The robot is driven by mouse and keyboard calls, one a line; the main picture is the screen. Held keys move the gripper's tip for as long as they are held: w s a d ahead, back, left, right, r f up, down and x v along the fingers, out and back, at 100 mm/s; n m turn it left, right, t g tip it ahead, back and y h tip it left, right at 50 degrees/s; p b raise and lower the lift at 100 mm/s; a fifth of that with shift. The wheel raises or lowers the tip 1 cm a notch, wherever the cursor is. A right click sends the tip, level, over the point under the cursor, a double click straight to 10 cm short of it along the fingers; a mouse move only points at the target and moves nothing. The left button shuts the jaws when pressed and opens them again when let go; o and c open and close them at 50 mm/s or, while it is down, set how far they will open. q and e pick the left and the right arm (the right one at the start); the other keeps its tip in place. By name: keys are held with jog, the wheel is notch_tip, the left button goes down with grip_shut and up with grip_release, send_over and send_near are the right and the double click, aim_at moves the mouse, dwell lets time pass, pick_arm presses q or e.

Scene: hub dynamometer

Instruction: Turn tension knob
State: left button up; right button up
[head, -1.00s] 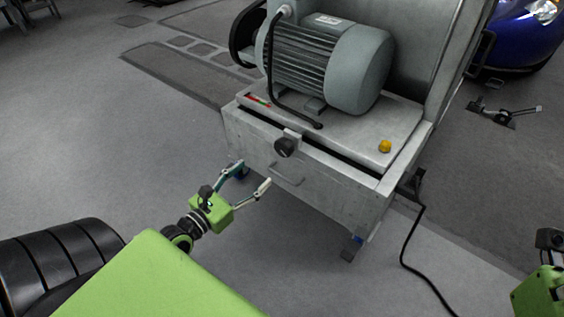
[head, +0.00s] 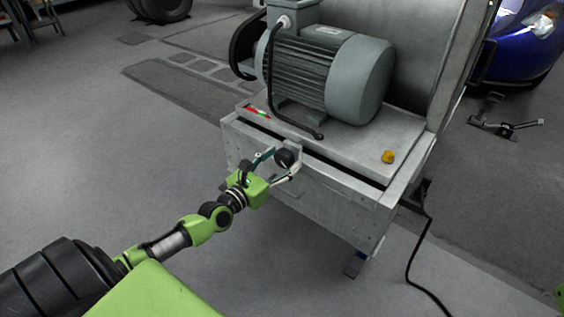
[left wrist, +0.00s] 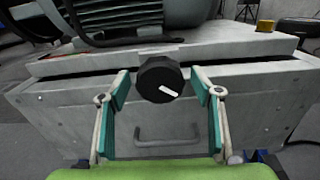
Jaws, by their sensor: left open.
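The tension knob (head: 284,157) is black and round, on the front of the grey dynamometer cabinet (head: 330,200). In the left wrist view the knob (left wrist: 161,79) shows a white pointer mark slanting down to the right. My left gripper (head: 280,163) is open, with one finger on each side of the knob. In the left wrist view the fingertips (left wrist: 160,80) stand left and right of it, with a visible gap on both sides. The knob appears not to be gripped. My right gripper is not visible; only a green sliver shows at the right edge of the head view.
A grey motor (head: 325,70) with a black cable stands on the cabinet top. A drawer handle (left wrist: 166,135) is below the tension knob. A black cable (head: 410,260) runs along the floor at right.

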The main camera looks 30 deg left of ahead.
pick_arm(q)
jog(key=shift+w, duration=0.15)
jog(key=c, duration=1.1)
jog(key=shift+m, duration=0.3)
